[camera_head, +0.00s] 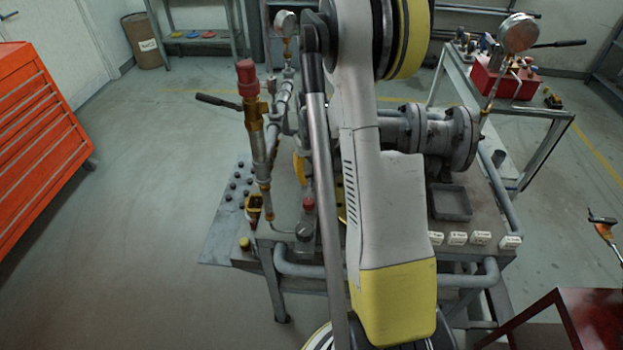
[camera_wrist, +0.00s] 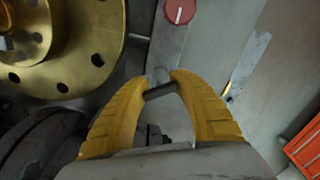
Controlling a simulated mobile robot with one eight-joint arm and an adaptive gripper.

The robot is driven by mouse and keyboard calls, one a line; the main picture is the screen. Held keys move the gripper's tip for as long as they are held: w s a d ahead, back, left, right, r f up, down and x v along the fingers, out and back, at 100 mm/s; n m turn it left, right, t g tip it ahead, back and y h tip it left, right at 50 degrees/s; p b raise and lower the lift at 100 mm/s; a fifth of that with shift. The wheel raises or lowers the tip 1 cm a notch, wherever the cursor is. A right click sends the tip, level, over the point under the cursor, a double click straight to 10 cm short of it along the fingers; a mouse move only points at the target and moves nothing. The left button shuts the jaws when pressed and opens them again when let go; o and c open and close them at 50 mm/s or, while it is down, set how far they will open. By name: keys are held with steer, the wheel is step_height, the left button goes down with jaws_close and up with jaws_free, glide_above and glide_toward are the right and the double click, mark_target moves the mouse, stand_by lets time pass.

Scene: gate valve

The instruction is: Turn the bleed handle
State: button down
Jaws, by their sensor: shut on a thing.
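In the wrist view, my gripper (camera_wrist: 160,82) has its two yellow fingers closed on a short dark bar (camera_wrist: 160,91), which I take to be the bleed handle. The bar lies crosswise between the fingertips, slightly tilted. Its far ends and mount are covered by the fingers. In the head view my own arm covers the gripper and the gripped bar. The valve's grey flanged body (camera_head: 432,135) shows to the right of my arm.
A red knob with a white mark (camera_wrist: 180,10) sits just beyond the fingertips. A large yellow flange (camera_wrist: 75,45) is close on the left. A brass relief valve (camera_head: 258,135) stands left of my arm. Open floor lies left, before the orange tool cabinet (camera_head: 40,130).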

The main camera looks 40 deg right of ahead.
mark_target(312, 173)
steer(key=m+b, duration=0.1)
steer(key=m, duration=0.6)
steer(key=shift+w+r, duration=0.1)
stand_by(0.5)
steer(key=c, duration=0.8)
jaws_free()
steer(key=shift+c, duration=0.2)
step_height(312, 173, up, 12)
